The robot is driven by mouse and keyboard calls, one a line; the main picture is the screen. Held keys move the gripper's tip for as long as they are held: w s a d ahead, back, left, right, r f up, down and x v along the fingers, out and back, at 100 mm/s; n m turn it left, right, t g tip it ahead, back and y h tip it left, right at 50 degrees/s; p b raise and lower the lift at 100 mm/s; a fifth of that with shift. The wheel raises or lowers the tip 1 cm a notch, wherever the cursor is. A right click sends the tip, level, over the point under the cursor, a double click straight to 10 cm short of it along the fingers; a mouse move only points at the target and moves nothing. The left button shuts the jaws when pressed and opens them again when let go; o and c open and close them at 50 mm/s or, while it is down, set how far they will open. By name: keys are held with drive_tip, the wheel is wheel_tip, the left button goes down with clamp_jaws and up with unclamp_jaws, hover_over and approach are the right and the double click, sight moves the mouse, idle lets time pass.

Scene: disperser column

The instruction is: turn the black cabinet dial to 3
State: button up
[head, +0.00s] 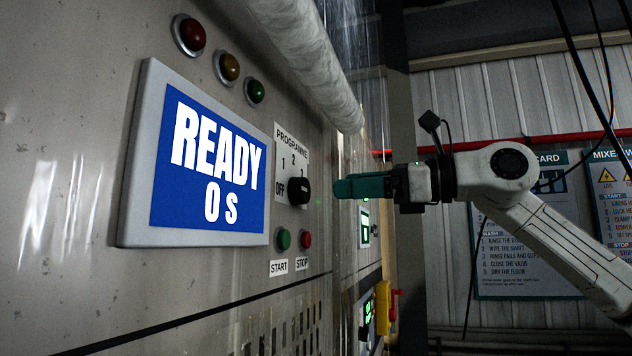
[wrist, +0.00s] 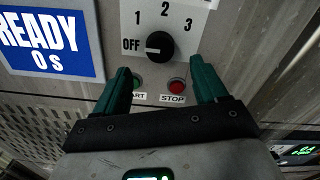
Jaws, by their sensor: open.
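The black cabinet dial (head: 299,191) sits on a white PROGRAMME plate (head: 291,160) marked OFF, 1, 2 and 3. In the wrist view the dial (wrist: 159,45) has its white pointer line at OFF, on the left. The 3 stands to the upper right of the dial. My gripper (head: 338,188) is level with the dial in the head view, just right of it and apart from it. In the wrist view its green fingers (wrist: 164,80) are open and empty, with the dial showing beyond them, between their tips.
A screen (head: 212,165) reads READY 0 s. Below the dial are a green START button (head: 284,239) and a red STOP button (head: 306,239). Three lamps (head: 230,67) and a thick pale pipe (head: 310,60) are above. A yellow part with a red handle (head: 384,306) stands lower right.

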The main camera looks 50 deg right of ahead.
sight(307, 188)
drive_tip(key=p+x, duration=0.2)
drive_tip(key=x, duration=0.4)
drive_tip(key=shift+w+a, duration=0.15)
drive_tip(key=shift+w, duration=0.25)
drive_tip(key=shift+c, duration=0.3)
drive_tip(key=c, duration=1)
